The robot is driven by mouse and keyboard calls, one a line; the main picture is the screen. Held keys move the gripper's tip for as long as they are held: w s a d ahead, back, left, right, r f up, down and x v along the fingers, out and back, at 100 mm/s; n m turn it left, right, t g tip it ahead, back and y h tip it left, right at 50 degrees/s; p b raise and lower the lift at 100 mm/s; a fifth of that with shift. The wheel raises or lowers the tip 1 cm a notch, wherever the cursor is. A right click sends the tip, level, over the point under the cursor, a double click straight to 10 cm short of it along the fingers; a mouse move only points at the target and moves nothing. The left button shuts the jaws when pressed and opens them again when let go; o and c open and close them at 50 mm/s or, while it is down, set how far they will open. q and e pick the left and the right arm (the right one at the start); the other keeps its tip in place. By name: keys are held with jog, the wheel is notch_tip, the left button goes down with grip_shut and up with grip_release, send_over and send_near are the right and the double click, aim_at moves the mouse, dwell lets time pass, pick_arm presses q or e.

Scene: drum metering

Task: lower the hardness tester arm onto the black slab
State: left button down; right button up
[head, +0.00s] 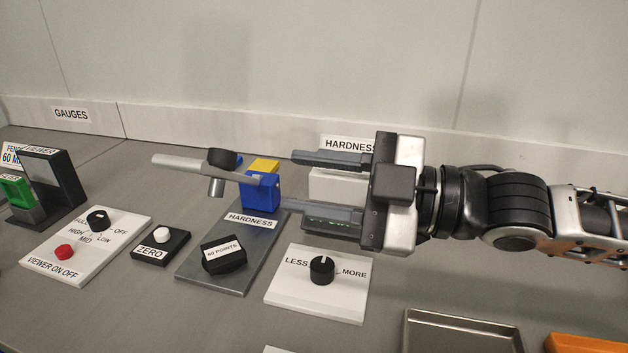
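The hardness tester has a blue post (262,192) with a yellow top on a dark grey base plate labelled HARDNESS. Its grey arm (180,163) reaches left from the post, carrying a black knob (222,157) and a silver tip (216,188). The arm is raised, with its tip apart from the black slab (224,260), which lies on the plate's front part with a POINTS label. My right gripper (290,181) is open, fingers pointing left, with fingertips just right of the post. Nothing shows gripped. My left gripper is out of view.
A white box (335,186) labelled HARDNESS stands behind the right fingers. A white LESS/MORE dial panel (318,300) lies in front. Left are a ZERO button block (160,246), a viewer panel (87,246) and a dark viewer stand (58,180). A metal tray (462,316) is front right.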

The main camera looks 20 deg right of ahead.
grip_shut()
jog(key=w+a+r+m+g+h+b, duration=0.1)
jog(key=w+r+m, duration=0.25)
jog(key=m, duration=0.25)
jog(key=w+a+r+m+g+b, duration=0.1)
jog(key=w+r+m+g, duration=0.1)
jog(key=r+m, duration=0.35)
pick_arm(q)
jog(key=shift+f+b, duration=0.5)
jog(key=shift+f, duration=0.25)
pick_arm(e)
jog(key=w+a+f, duration=0.3)
jog(key=a+f, duration=0.3)
jog(key=a, duration=0.2)
jog(key=shift+a+f+m, duration=0.15)
jog(key=shift+a+m, duration=0.15)
jog(key=shift+m, duration=0.05)
jog(key=shift+s, duration=0.1)
